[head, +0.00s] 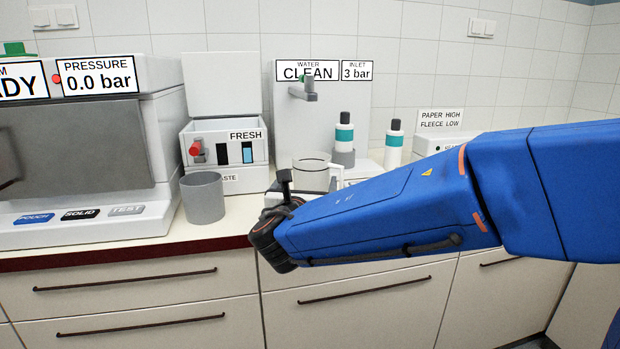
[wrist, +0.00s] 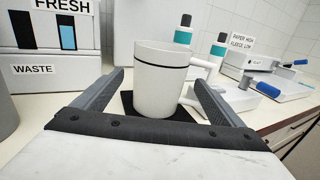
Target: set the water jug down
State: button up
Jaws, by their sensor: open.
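The water jug (wrist: 160,85) is a white cup-shaped vessel with a dark line below its rim and a handle on its right. It stands upright on a dark pad (wrist: 127,101) on the counter. It also shows in the head view (head: 313,166), its lower part hidden behind my arm. My gripper (wrist: 159,78) is open, with one finger on each side of the jug. Gaps show between the fingers and the jug. In the head view my gripper is largely hidden behind my wrist.
A grey bin (head: 204,199) stands to the left, beside the FRESH/WASTE unit (head: 227,180). Two teal-banded bottles (head: 344,133) (head: 394,144) stand behind. A sealer with a blue handle (wrist: 257,66) is at right. The counter's front edge (head: 130,253) runs below.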

jog(key=shift+s+a, duration=0.15)
jog(key=shift+s, duration=1.3)
jog(key=shift+s+a, duration=0.15)
jog(key=shift+s, duration=1.3)
jog(key=s+d+f+m+g+h, duration=0.15)
jog(key=d+m, duration=0.25)
jog(key=d, duration=0.5)
jog(key=s+d+f+m+g+h, duration=0.1)
jog(key=d+f+m+g+h, duration=0.2)
jog(key=d, duration=0.5)
jog(key=s+d+f+m+g+h, duration=0.1)
jog(key=s+d+f+m+g, duration=0.15)
jog(key=d+m, duration=0.5)
jog(key=s+d+f+m+g+y, duration=0.2)
jog(key=s+d+f+m+g, duration=0.4)
jog(key=s+d, duration=0.45)
jog(key=s+a+f+m+y, duration=0.1)
jog(key=s+f+m+y, duration=0.4)
jog(key=s+m, duration=0.7)
jog(key=shift+f+m, duration=0.4)
jog(key=shift+m, duration=0.75)
jog(key=shift+s, duration=0.1)
